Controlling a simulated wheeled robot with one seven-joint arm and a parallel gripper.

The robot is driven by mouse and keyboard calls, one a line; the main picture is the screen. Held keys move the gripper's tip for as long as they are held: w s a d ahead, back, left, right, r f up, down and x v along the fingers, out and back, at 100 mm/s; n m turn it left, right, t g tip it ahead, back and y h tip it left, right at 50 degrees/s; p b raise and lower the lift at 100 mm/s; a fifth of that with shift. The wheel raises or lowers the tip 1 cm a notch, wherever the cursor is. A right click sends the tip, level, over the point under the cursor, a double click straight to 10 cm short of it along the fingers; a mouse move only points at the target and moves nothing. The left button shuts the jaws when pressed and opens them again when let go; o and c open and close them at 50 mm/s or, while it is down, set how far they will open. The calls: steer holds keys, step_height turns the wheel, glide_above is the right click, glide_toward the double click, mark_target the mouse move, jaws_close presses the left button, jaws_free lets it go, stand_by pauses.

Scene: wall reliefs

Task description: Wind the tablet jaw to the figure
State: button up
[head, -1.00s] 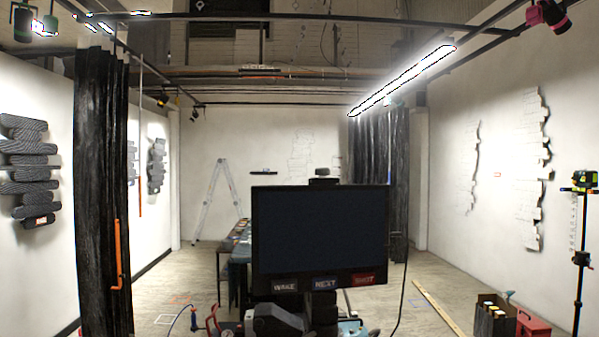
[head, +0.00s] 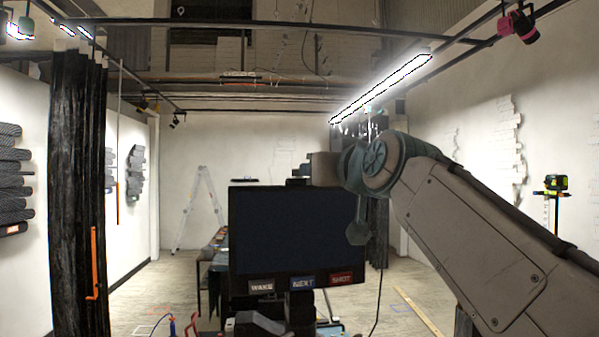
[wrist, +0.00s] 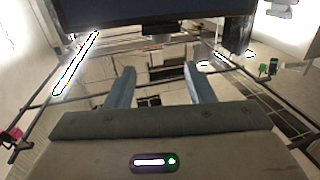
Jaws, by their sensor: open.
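The tablet (head: 297,230) stands upright with a dark, blank screen and labels reading WAKE, NEXT and SHOT along its lower edge. The tablet jaw (head: 298,180) is a small dark piece at the middle of its top edge. In the wrist view, the tablet (wrist: 150,12) lies across the top and a dark jaw piece (wrist: 158,38) sticks out from its edge. My gripper (wrist: 158,78) is open and empty, with both fingers apart from the tablet. In the head view, my wrist is just above the tablet's top right corner; the fingers are not clear there. No figure readout is legible.
A long table (head: 208,262) stands behind the tablet at left. Black curtains (head: 78,200) hang at left. A stepladder (head: 196,208) leans at the back wall. A green laser level (head: 556,183) stands at right. A bright strip light (head: 385,88) hangs overhead.

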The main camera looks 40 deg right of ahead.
mark_target(302, 178)
steer(key=p+x, duration=0.4)
steer(key=x, duration=0.7)
steer(key=shift+w+a, duration=0.1)
steer(key=shift+w, duration=0.1)
steer(key=shift+p+x, duration=0.7)
steer(key=shift+x, duration=0.35)
steer(key=shift+f, duration=0.1)
steer(key=c, duration=0.9)
